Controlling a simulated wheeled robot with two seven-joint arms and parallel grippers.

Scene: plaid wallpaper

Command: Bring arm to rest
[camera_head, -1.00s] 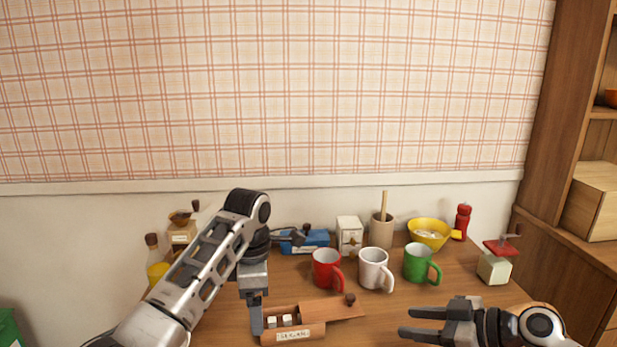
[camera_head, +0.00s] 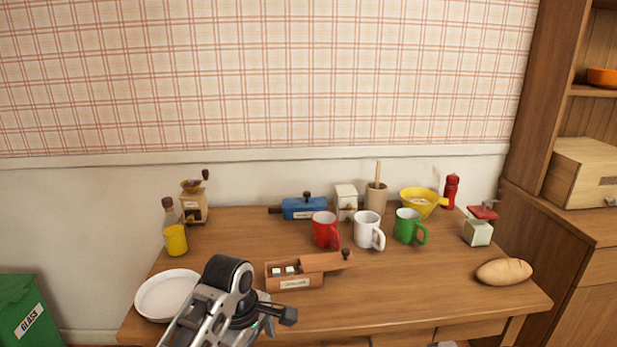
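My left arm comes in at the bottom of the head view, in front of the wooden table (camera_head: 400,300). Its gripper (camera_head: 290,315) shows only in small part near the table's front edge, and its fingers cannot be made out. My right gripper is out of the picture. A wooden box (camera_head: 295,283) with its lid slid to the right holds white cubes, just behind my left arm. A white plate (camera_head: 150,300) lies to the left of the arm, partly hidden by it.
Red (camera_head: 325,232), white (camera_head: 366,231) and green (camera_head: 407,226) mugs stand mid-table. A yellow bottle (camera_head: 175,238) is at left, a bread loaf (camera_head: 504,271) at right. A green glass bin (camera_head: 22,308) stands left of the table. The table's front right is clear.

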